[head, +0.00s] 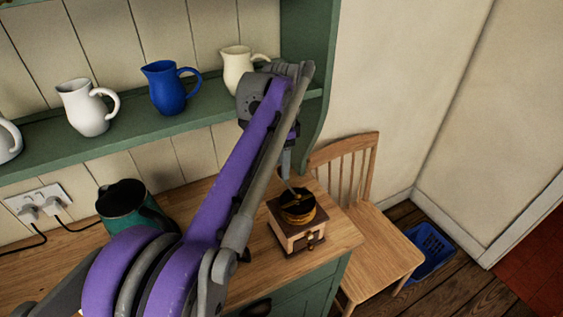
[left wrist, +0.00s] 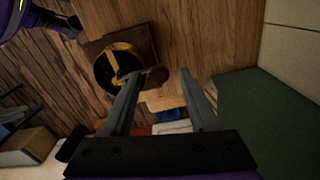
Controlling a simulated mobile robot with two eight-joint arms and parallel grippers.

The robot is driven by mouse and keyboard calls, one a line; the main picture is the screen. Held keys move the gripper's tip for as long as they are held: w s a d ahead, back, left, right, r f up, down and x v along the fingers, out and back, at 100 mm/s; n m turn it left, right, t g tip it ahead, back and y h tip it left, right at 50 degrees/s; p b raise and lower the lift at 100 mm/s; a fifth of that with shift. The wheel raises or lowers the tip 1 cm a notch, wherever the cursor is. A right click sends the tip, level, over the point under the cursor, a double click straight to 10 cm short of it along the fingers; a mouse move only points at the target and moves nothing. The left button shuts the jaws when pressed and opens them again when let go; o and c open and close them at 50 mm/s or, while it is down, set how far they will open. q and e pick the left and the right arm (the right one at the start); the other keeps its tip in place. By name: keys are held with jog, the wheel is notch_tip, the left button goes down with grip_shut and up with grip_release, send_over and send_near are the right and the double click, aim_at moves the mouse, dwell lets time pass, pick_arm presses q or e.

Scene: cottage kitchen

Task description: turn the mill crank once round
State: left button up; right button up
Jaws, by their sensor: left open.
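The wooden coffee mill (head: 293,238) stands upright near the right end of the counter, with a small drawer knob on its front and a dark, brass-banded top. It also shows in the left wrist view (left wrist: 112,66), seen from above. There the dark brown crank knob (left wrist: 157,75) lies at the gap between my fingertips, nearer the left finger; I cannot tell whether they touch. My left gripper (head: 287,172) is open and reaches down just above the mill, and its two fingers show in the left wrist view (left wrist: 164,74). My right gripper is not in view.
Several jugs, including a blue one (head: 168,88), stand on the green shelf (head: 150,126) behind my arm. A green kettle (head: 128,203) is on the counter (head: 190,193) at left. A wooden chair (head: 375,245) and blue basket (head: 432,250) are at right.

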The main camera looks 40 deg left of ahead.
pick_arm(q)
notch_tip(320, 180, up, 11)
jog(key=p, duration=0.1)
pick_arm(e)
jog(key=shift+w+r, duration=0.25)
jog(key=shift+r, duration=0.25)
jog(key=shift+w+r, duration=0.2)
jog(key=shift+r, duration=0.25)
pick_arm(q)
jog(key=shift+f, duration=0.1)
